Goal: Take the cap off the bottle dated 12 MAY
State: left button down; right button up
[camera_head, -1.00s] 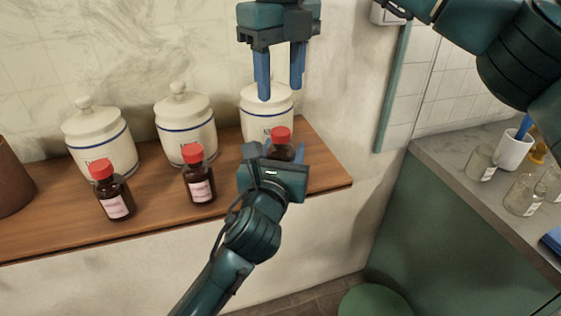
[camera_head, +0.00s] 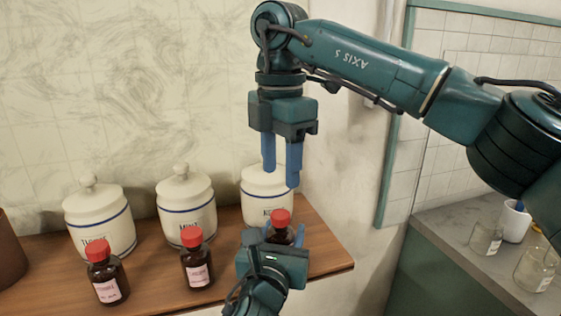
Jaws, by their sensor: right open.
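Three brown bottles with red caps stand on the wooden shelf: a left bottle (camera_head: 108,283), a middle bottle (camera_head: 197,268) and a right bottle (camera_head: 281,236). The pink labels on the left and middle ones are too small to read; the right one's label is hidden. My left gripper (camera_head: 281,233) is around the right bottle's body, below its red cap (camera_head: 281,217); I cannot tell if its fingers press on it. My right gripper (camera_head: 281,178) points down, open and empty, above that cap with a gap between.
Three white lidded jars with blue bands, a left (camera_head: 99,222), a middle (camera_head: 186,207) and a right one (camera_head: 266,190), stand behind the bottles. The shelf (camera_head: 150,291) ends at the right. A grey counter (camera_head: 455,233) with glass jars (camera_head: 486,238) and a white cup (camera_head: 515,222) is at right.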

aim_at(280, 214)
jog(key=m, duration=0.7)
jog(key=shift+f+m, duration=0.1)
jog(key=shift+m, duration=0.3)
jog(key=shift+f, duration=3.9)
jog(key=shift+c, duration=0.5)
